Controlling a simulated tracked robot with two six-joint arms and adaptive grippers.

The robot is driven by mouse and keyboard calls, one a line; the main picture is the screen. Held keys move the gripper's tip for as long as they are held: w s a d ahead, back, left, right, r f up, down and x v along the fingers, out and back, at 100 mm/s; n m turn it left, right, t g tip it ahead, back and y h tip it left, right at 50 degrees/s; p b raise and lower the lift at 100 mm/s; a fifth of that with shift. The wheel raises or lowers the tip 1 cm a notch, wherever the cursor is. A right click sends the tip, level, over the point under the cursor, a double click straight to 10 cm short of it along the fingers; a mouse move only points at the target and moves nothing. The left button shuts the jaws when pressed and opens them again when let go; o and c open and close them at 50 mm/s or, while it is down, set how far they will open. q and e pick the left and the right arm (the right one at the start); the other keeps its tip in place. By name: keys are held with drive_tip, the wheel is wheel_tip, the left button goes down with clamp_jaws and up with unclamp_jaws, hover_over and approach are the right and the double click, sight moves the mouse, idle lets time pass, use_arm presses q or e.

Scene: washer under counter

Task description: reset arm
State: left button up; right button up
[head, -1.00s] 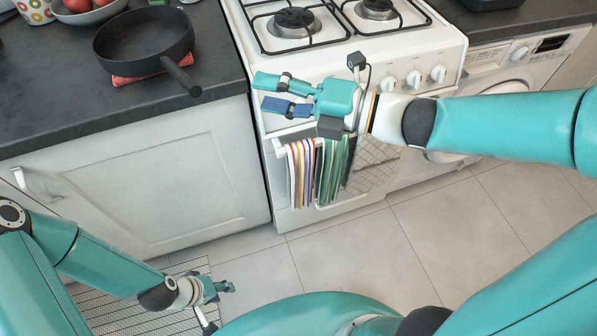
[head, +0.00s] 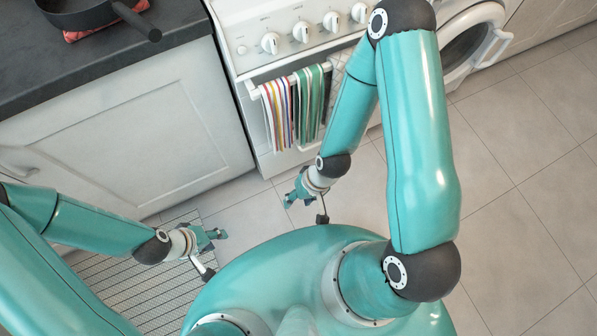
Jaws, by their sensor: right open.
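My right arm is folded, its elbow raised in front of the stove and its forearm hanging down. My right gripper (head: 290,200) is low above the floor in front of the stove, open, with nothing seen between its fingers. My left gripper (head: 221,234) is low at the left, over the striped mat, small in view and apart from the furniture. I cannot tell whether its fingers are open or shut.
The white stove (head: 290,45) has striped towels (head: 296,105) on its door handle. The washing machine (head: 466,50) at the upper right has its round door ajar. A dark pan (head: 85,12) sits on the counter (head: 130,60). A striped mat (head: 130,290) lies on the floor. Floor at right is clear.

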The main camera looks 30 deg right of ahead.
idle(0.3)
wheel_tip(320, 180, up, 12)
drive_tip(key=p, duration=1.2)
drive_tip(key=shift+r, duration=0.1)
